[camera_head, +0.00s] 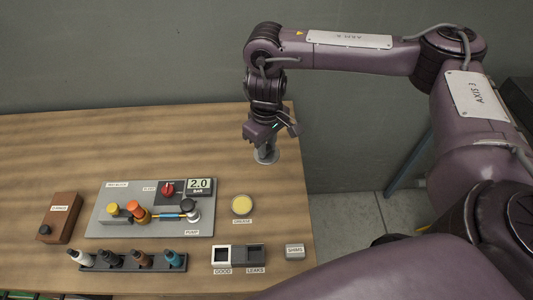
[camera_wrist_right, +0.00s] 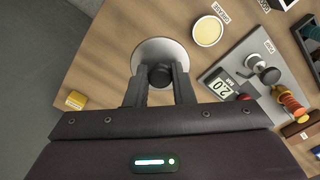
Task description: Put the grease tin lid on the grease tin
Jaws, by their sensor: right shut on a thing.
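The grease tin (camera_head: 242,204) stands open on the table to the right of the panel, with pale yellow grease showing. It also shows in the right wrist view (camera_wrist_right: 208,31). My right gripper (camera_head: 268,138) points down at the table's back right, behind and to the right of the tin. It is shut on the dark knob of the grease tin lid (camera_head: 266,157), a light grey disc. In the right wrist view the lid (camera_wrist_right: 148,52) sits level between and beyond the fingertips (camera_wrist_right: 159,80), apart from the tin. My left gripper is out of view.
A grey panel (camera_head: 110,219) carries a red knob, a 2.0 bar display and a pump fitting. In front are a bottle rack (camera_head: 133,264), the good and leaks tray (camera_head: 238,256) and a shims box (camera_head: 295,251). A yellow block (camera_wrist_right: 76,99) lies near the table edge.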

